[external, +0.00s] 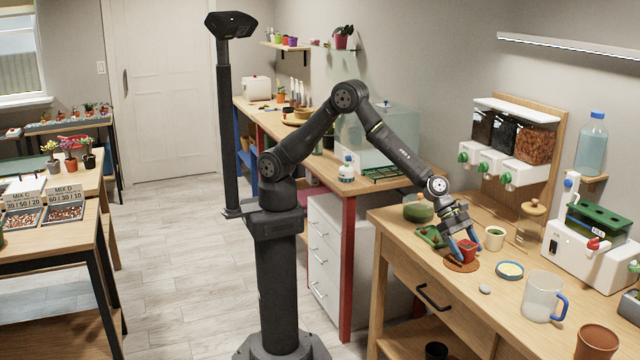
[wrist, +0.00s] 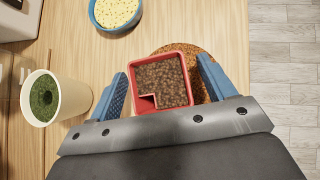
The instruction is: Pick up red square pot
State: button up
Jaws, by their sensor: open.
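The red square pot (wrist: 190,81) is filled with brown soil or pellets and has a small walled corner inside. It stands on a round brown cork mat (wrist: 202,58) on the wooden workbench. In the external view the red pot (external: 467,248) shows between my fingers. My gripper (wrist: 160,88) is open, with one blue finger on the left of the pot and one on the right. The pot's lower part is hidden.
A cream cup with green contents (wrist: 56,98) stands left of my gripper. A blue-rimmed bowl (wrist: 95,22) lies beyond. In the external view a clear jug (external: 540,297) stands to the right, and a green tray (external: 432,236) is left. The bench edge is close by.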

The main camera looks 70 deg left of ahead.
jog(key=shift+c, duration=0.5)
jog(key=c, duration=1)
